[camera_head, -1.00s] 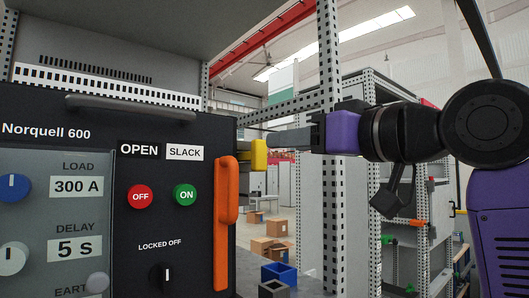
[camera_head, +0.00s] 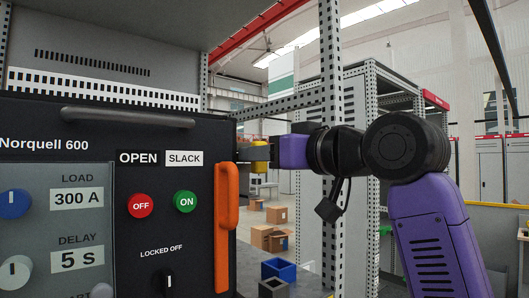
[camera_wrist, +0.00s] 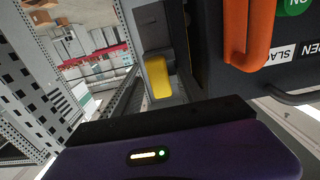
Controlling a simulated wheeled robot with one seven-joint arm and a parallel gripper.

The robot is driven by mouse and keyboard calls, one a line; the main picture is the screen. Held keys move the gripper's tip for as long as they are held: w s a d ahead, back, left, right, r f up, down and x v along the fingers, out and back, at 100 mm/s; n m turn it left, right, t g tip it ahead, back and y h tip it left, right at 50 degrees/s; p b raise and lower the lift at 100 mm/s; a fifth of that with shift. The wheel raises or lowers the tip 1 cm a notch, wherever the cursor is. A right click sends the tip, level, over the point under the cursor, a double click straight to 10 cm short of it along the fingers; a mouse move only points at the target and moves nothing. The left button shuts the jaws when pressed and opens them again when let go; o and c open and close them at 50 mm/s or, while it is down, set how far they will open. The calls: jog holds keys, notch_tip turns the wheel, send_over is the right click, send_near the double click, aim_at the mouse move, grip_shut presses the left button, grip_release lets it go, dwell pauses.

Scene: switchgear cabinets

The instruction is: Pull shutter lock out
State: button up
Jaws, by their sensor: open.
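The shutter lock looks to be the small yellow piece (camera_head: 260,156) at the right side of the black breaker panel, beside the orange handle. It also shows in the wrist view (camera_wrist: 160,78), on a grey bracket above my dark gripper front. My gripper (camera_head: 252,152) reaches in from the right with its purple body close to the yellow piece. Its fingers are open and lie at the level of the yellow piece, partly overlapping it in the head view. I cannot tell whether they touch it.
The orange handle (camera_head: 227,196) stands upright just left of the yellow piece. The Norquell 600 panel (camera_head: 182,235) carries red OFF and green ON buttons and knobs. A perforated grey post (camera_head: 333,225) rises close by my arm. A blue bin (camera_head: 278,270) sits below.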

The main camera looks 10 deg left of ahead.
jog(key=shift+c, duration=0.5)
grip_shut()
dwell(0.8)
